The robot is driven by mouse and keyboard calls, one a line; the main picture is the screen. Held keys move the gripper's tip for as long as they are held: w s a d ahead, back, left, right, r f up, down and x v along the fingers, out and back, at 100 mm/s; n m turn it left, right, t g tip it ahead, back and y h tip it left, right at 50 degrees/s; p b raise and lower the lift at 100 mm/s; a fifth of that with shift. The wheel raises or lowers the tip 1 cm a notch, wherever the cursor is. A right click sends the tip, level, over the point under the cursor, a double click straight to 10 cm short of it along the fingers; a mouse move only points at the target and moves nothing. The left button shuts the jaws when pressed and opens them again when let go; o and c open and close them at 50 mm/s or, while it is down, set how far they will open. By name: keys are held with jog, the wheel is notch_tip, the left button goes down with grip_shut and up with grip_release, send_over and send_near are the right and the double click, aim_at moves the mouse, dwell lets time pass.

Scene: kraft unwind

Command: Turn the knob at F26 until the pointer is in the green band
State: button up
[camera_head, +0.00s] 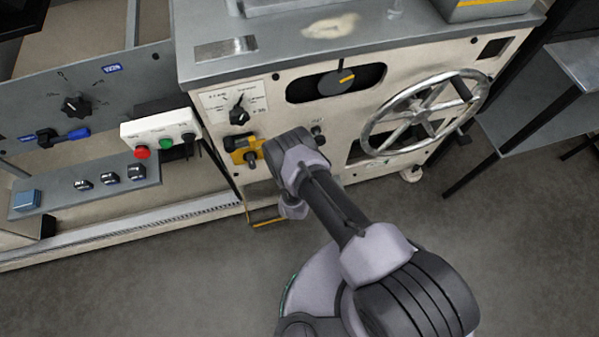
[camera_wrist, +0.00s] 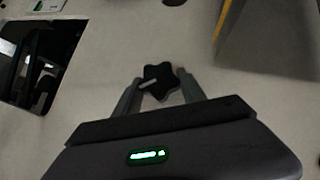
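In the wrist view a black star-shaped knob (camera_wrist: 161,83) with a pale pointer mark stands on the cream panel. My gripper (camera_wrist: 160,78) is open, with one finger on each side of the knob; I cannot tell whether either touches it. In the head view my gripper is largely hidden behind my arm, at the front of the cream machine. No F26 label or green band is readable.
A black selector (camera_head: 239,116) on a white plate and a yellow switch (camera_head: 243,147) are left of my arm. A spoked handwheel (camera_head: 424,113) sticks out at right. In the wrist view a dark opening (camera_wrist: 40,62) lies left of the knob. Floor in front is clear.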

jog(key=c, duration=0.4)
jog(key=shift+a+n+t+h, duration=0.15)
jog(key=shift+n+t+h, duration=0.15)
jog(key=shift+h, duration=0.6)
jog(key=o, duration=1.4)
jog(key=shift+c, duration=0.2)
